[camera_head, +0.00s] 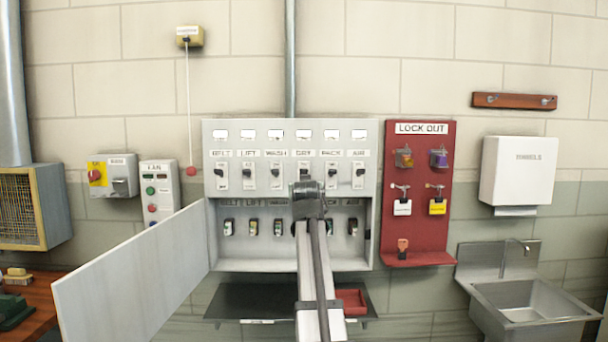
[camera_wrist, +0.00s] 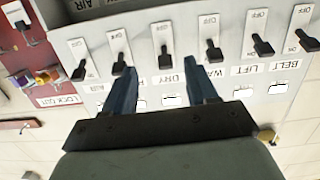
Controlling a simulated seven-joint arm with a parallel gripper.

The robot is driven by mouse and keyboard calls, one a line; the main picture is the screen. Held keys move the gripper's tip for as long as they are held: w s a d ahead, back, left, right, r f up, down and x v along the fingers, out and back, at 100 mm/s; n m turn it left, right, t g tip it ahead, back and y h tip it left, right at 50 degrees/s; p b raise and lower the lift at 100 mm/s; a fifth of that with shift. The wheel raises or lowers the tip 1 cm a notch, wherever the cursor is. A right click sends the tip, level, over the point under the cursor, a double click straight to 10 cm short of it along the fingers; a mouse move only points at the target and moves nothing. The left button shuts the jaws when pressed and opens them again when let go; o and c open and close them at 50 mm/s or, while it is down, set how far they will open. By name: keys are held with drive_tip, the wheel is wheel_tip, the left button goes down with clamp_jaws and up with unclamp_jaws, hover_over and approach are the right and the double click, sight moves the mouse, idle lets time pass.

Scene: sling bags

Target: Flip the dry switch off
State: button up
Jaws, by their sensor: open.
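A grey panel (camera_head: 290,136) holds a row of labelled switches. In the head view the dry switch (camera_head: 304,167) is third from the right, its lower part hidden by my gripper (camera_head: 308,188). The wrist view is upside down. There the dry switch (camera_wrist: 165,58) has a black lever at the label end of its plate, away from the OFF mark. My gripper (camera_wrist: 162,70) is open and empty, its two blue fingers on either side of the dry switch. Contact cannot be told. The pack switch (camera_wrist: 120,65) is close to the left fingertip; the wash switch (camera_wrist: 213,50) is by the right one.
Below the switches is an open compartment with several small tagged items (camera_head: 278,227). Its white door (camera_head: 135,275) swings out to the left. A red lockout board (camera_head: 419,220) with padlocks and tags hangs to the right. A dark shelf (camera_head: 245,300) lies below.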

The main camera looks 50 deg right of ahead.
sight(304, 173)
drive_tip(key=shift+t+h, duration=0.5)
drive_tip(key=shift+t, duration=0.2)
drive_tip(key=r+x, duration=0.1)
drive_tip(key=x, duration=0.8)
drive_tip(key=r+x, duration=0.1)
drive_tip(key=x, duration=0.4)
drive_tip(key=shift+w+r, duration=0.1)
drive_tip(key=shift+r, duration=0.25)
drive_tip(key=c, duration=1)
drive_tip(key=shift+o, duration=0.2)
drive_tip(key=shift+a+f+t+h, duration=0.15)
drive_tip(key=shift+f+t+h, duration=0.3)
drive_tip(key=shift+t+h, duration=0.05)
drive_tip(key=shift+f+t+h, duration=0.15)
drive_tip(key=shift+t+h, duration=0.35)
